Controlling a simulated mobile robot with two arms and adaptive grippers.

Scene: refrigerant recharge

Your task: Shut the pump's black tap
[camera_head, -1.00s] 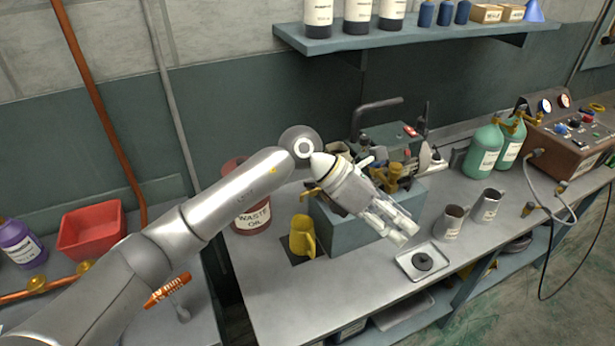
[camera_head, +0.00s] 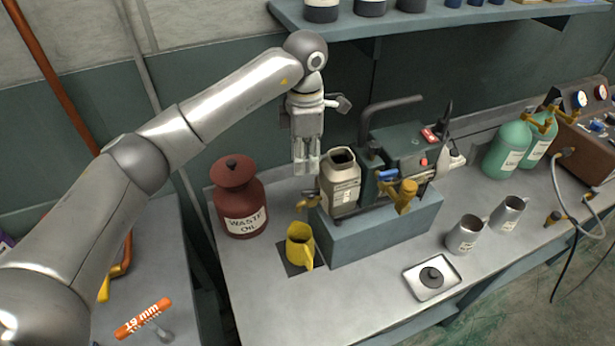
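The pump (camera_head: 405,143) is a dark green machine with a black handle, standing on a blue-grey block (camera_head: 375,232) on the bench. A small black knob (camera_head: 375,149) stands up at its near left, above a blue lever (camera_head: 388,175); I cannot tell for sure that this knob is the black tap. A brass valve (camera_head: 405,194) sticks out in front. My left gripper (camera_head: 306,168) points down, empty, left of the pump and behind the beige container (camera_head: 342,180). Its fingers look slightly apart. My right gripper is out of view.
A waste oil can (camera_head: 238,195) and a yellow jug (camera_head: 299,246) stand left of the block. Two metal jugs (camera_head: 465,235) and a small tray (camera_head: 418,290) are at the right. Green cylinders (camera_head: 505,150) stand farther right. A shelf (camera_head: 430,20) hangs above.

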